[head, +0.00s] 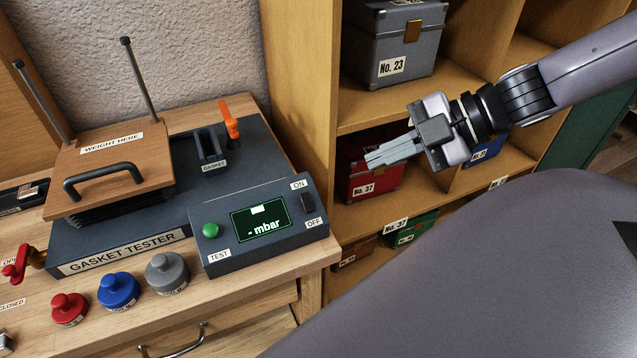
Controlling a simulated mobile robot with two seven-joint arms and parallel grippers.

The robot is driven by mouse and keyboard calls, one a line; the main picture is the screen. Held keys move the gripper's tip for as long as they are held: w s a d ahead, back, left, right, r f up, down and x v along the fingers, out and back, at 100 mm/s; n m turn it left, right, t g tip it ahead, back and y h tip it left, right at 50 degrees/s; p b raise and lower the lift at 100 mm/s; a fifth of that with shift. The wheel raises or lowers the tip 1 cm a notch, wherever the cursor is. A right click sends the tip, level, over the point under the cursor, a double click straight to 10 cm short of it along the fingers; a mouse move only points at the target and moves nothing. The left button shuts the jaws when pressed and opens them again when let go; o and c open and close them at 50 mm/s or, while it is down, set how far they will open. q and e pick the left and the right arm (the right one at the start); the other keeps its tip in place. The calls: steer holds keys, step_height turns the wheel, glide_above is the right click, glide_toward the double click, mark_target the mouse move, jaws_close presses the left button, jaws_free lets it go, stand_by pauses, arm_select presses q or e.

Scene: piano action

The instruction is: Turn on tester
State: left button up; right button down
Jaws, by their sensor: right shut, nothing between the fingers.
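The gasket tester (125,262) sits on a wooden bench at the left. Its sloped control box (215,258) carries a green TEST button (210,230), a display (262,222) and a dark rocker switch (307,203) between the ON and OFF labels. The display is lit and reads "- mbar" in pale characters. Which way the switch is tipped is too small to tell. My right gripper (370,160) is shut and empty. It shows in front of the shelves, to the right of and above the control box, apart from it, with its fingers pointing left. My left gripper is out of view.
A wooden board with a handle (104,172) and two upright rods tops the tester. Red, blue and grey knobbed weights (167,272) stand along the bench front. An orange lever (231,122) stands at the back. Shelves (385,112) with numbered boxes are at the right.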

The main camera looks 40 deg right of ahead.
mark_target(301, 194)
steer(key=b+x, duration=0.3)
steer(key=x, duration=0.7)
steer(key=shift+s+d+f, duration=0.1)
steer(key=shift+d+f, duration=0.05)
steer(key=shift+w+f+b, duration=0.25)
steer(key=shift+b, duration=0.2)
steer(key=shift+w+f+b, duration=0.3)
steer(key=shift+w+f, duration=0.2)
steer(key=shift+f, duration=0.2)
steer(key=shift+w+d+f, duration=0.2)
steer(key=shift+w+f, duration=0.3)
steer(key=shift+f, duration=0.1)
steer(key=shift+r, duration=0.1)
